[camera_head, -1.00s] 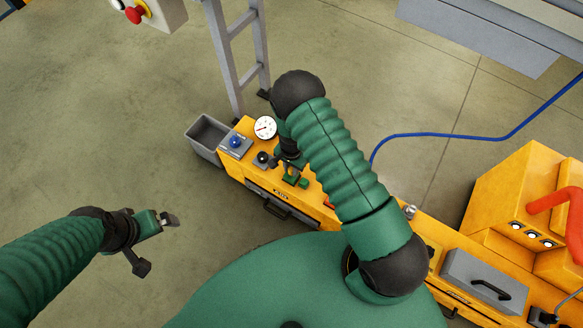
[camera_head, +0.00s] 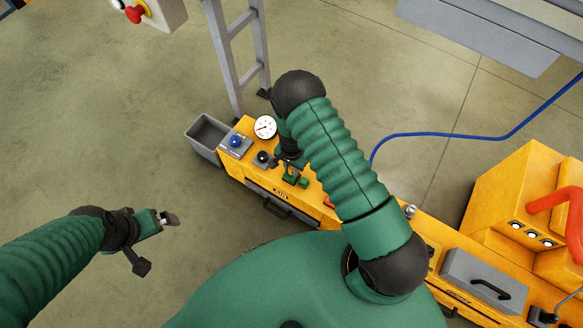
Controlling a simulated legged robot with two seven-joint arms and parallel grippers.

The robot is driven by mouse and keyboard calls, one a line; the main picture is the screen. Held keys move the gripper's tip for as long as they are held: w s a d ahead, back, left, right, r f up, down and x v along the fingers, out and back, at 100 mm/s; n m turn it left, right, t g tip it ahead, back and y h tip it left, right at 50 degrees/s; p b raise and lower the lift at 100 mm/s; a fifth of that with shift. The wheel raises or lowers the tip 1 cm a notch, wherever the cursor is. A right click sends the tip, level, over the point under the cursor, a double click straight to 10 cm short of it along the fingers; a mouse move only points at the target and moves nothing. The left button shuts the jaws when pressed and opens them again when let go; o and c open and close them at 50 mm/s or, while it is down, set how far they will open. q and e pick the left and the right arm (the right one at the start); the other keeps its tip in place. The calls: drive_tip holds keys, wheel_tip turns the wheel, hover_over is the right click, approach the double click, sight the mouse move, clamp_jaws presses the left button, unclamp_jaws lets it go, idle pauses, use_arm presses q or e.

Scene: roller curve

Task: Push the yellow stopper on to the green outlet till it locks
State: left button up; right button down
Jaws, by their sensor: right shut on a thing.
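My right gripper (camera_head: 291,171) is over the top of the yellow bench (camera_head: 319,196), near its left end, with its arm reaching across from the lower right. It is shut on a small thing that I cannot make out. Small green parts show at the gripper, and I cannot tell whether any of them is the green outlet. I cannot pick out the yellow stopper against the yellow bench. My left gripper (camera_head: 155,243) is open and empty over the bare floor at left, well away from the bench.
A gauge (camera_head: 265,127), a blue button (camera_head: 236,142) and a black knob (camera_head: 262,159) are on the bench's left end. A grey bin (camera_head: 206,136) stands beside it, and a ladder (camera_head: 223,60) behind. A grey box (camera_head: 484,280) is at right. The left floor is clear.

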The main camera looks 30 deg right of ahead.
drive_tip(key=shift+f+b, duration=0.4)
drive_tip(key=shift+f, duration=0.25)
drive_tip(key=c, duration=1.1)
unclamp_jaws()
drive_tip(key=shift+c, duration=0.2)
drive_tip(key=shift+r, duration=0.1)
wheel_tip(320, 180, up, 17)
drive_tip(key=p, duration=0.6)
drive_tip(key=shift+f, duration=0.2)
